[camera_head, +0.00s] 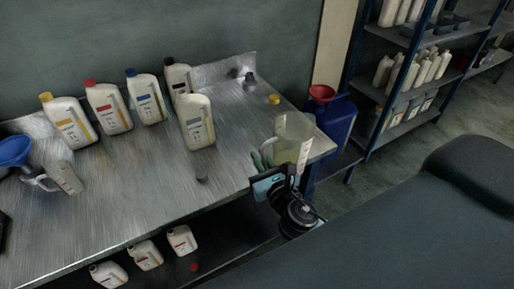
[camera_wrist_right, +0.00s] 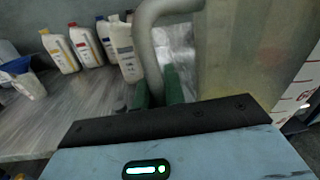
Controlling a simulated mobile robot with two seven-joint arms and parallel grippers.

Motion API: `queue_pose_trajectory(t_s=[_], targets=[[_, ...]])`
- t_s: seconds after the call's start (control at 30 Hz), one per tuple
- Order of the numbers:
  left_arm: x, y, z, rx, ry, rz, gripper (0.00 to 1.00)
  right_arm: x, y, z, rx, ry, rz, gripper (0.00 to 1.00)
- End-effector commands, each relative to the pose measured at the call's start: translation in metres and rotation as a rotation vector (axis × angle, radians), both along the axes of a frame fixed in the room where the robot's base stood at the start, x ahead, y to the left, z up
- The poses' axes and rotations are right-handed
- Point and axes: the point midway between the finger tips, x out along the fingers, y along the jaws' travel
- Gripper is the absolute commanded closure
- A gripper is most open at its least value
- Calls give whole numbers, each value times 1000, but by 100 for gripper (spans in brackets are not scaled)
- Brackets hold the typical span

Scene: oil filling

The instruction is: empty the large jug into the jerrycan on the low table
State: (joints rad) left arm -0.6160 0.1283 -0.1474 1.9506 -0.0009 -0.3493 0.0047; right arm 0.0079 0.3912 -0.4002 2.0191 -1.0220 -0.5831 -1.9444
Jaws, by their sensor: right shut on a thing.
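The large clear jug (camera_head: 292,135) is upright near the right end of the metal bench, with yellowish liquid in it. I cannot tell whether its base touches the bench. My right gripper (camera_head: 265,160) is shut on the jug's handle; in the right wrist view its green fingers (camera_wrist_right: 160,90) close around the handle (camera_wrist_right: 148,45), with the jug body (camera_wrist_right: 245,50) to the right. The blue jerrycan (camera_head: 337,116) stands past the bench's right end, with a red funnel (camera_head: 321,92) in its top. The jug hides part of it. My left gripper is out of view.
Several white bottles (camera_head: 110,108) stand along the back of the metal bench (camera_head: 120,215). A yellow cap (camera_head: 274,99) lies behind the jug. A blue funnel (camera_head: 14,151) and a small jug (camera_head: 67,177) are at the left. Shelving (camera_head: 405,130) stands beyond the jerrycan. The bench's middle front is mostly clear.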

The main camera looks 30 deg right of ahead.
Motion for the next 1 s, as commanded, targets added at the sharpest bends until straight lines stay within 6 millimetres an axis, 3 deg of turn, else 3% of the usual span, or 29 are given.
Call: queue_pose_trajectory(t_s=[0.2,0.4,0.57,0.7,1.0], targets=[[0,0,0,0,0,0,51,-45,11,22,7,5,27,100],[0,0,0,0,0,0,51,-69,16,36,14,11,41,100],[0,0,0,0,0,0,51,-76,17,40,14,13,45,100],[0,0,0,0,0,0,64,-76,17,40,14,13,45,100],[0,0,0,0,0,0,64,-76,17,40,14,13,45,100]])
